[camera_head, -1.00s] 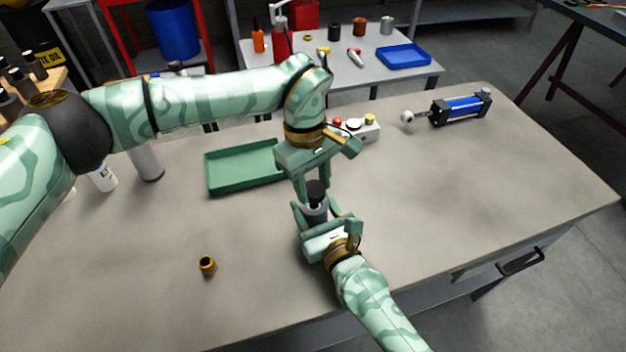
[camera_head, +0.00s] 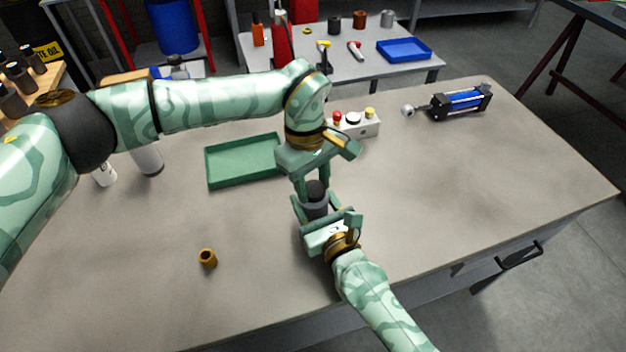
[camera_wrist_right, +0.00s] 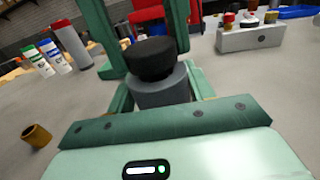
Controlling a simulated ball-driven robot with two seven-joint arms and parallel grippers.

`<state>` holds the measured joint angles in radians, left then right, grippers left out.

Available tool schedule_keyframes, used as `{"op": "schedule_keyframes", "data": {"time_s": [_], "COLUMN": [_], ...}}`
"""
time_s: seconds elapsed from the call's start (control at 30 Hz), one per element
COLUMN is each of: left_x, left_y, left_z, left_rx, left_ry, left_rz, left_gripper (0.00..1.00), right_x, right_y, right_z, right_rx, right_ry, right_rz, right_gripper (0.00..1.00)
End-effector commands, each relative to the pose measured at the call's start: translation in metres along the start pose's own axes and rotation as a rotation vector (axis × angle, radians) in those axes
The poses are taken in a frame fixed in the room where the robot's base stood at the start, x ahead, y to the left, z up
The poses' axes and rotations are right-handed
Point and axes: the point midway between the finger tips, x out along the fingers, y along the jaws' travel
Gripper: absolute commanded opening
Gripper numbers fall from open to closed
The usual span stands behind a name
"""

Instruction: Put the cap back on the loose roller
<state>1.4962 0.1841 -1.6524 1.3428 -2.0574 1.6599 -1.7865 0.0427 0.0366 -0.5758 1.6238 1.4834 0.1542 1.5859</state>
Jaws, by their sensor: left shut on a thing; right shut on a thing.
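The loose roller (camera_head: 314,211) is a short grey cylinder standing upright near the front middle of the bench. My right gripper (camera_head: 317,214) is shut on it from the front. The black cap (camera_head: 316,190) is directly above the roller, between the fingers of my left gripper (camera_head: 312,188), which is shut on it from above. In the right wrist view the cap (camera_wrist_right: 152,58) sits at the top of the grey roller (camera_wrist_right: 161,90), looking slightly tilted. I cannot tell whether it is fully seated. The left fingers partly hide it in the head view.
A bronze bushing (camera_head: 207,258) lies at the front left. A green tray (camera_head: 243,162) and a button box (camera_head: 354,124) stand behind the grippers. A blue cylinder (camera_head: 460,103) lies at the back right. Bottles (camera_head: 104,173) stand at the left. The right bench area is clear.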

Motion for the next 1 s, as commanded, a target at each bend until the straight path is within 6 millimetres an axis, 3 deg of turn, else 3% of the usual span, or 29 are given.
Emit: {"op": "schedule_keyframes", "data": {"time_s": [1.0], "left_x": [0.017], "left_y": [-0.002], "left_z": [-0.003], "left_rx": [-0.002], "left_ry": [0.001], "left_rz": [-0.005], "left_gripper": [0.19], "right_x": [0.000], "right_y": [0.001], "right_z": [0.000], "right_rx": [-0.001], "right_ry": [-0.001], "right_rz": [0.002], "right_gripper": [0.12]}}
